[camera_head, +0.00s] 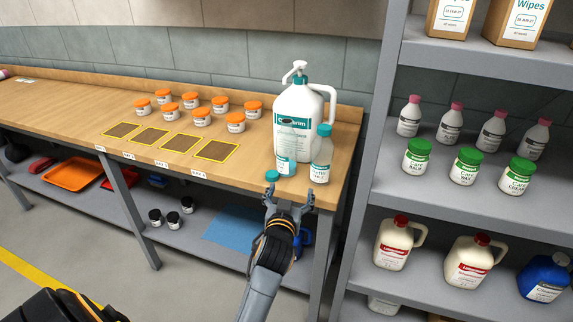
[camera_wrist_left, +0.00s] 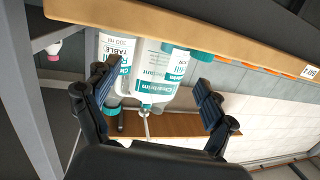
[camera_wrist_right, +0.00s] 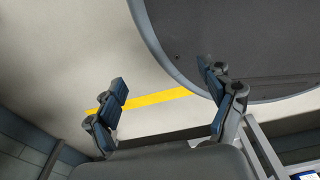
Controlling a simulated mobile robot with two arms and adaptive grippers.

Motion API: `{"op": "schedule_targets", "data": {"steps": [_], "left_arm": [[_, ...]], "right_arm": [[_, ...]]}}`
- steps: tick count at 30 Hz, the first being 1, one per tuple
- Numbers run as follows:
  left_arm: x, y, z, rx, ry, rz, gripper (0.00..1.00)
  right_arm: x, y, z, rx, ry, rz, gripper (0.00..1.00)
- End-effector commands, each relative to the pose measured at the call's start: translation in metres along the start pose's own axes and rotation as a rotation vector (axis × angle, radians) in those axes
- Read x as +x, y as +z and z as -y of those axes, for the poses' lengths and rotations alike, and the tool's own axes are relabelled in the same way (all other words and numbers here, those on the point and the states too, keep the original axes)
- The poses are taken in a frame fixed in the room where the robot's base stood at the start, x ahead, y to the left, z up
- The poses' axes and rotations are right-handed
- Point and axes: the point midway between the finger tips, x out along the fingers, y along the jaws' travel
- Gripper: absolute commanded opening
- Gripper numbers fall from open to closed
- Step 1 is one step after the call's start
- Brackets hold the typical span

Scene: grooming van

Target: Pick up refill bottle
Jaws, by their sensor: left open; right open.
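I cannot tell for sure which is the refill bottle; "Refill" lettering shows in the left wrist view. My right gripper (camera_wrist_right: 165,100) is open and empty above the floor.
A large white pump jug (camera_head: 298,105) stands right behind the small bottles. Several orange-lidded jars (camera_head: 201,118) and yellow-edged mats (camera_head: 183,142) are farther left on the bench (camera_head: 60,105). A grey shelf rack (camera_head: 400,60) with bottles stands close on the right.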

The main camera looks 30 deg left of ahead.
Motion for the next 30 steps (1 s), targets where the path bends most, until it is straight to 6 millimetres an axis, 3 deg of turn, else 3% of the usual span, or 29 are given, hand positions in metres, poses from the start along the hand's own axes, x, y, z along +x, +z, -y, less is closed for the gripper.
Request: {"op": "schedule_targets", "data": {"steps": [3, 7, 18, 26, 30], "left_arm": [[-0.006, -0.037, 0.021, -0.038, -0.056, -0.082, 0.84], [-0.002, -0.055, 0.030, -0.051, -0.078, -0.112, 0.84], [0.064, -0.063, 0.035, -0.050, -0.077, -0.113, 0.84], [0.083, -0.063, 0.036, -0.051, -0.077, -0.111, 0.84], [0.102, -0.063, 0.035, -0.050, -0.077, -0.111, 0.84]], "right_arm": [[0.010, 0.005, -0.002, 0.000, 0.003, 0.007, 0.81], [0.009, 0.012, -0.008, 0.000, 0.010, 0.018, 0.81], [0.002, 0.017, -0.015, 0.002, 0.018, 0.027, 0.81], [0.000, 0.015, -0.014, 0.001, 0.017, 0.023, 0.81], [-0.003, 0.013, -0.010, 0.002, 0.012, 0.021, 0.81]]}}
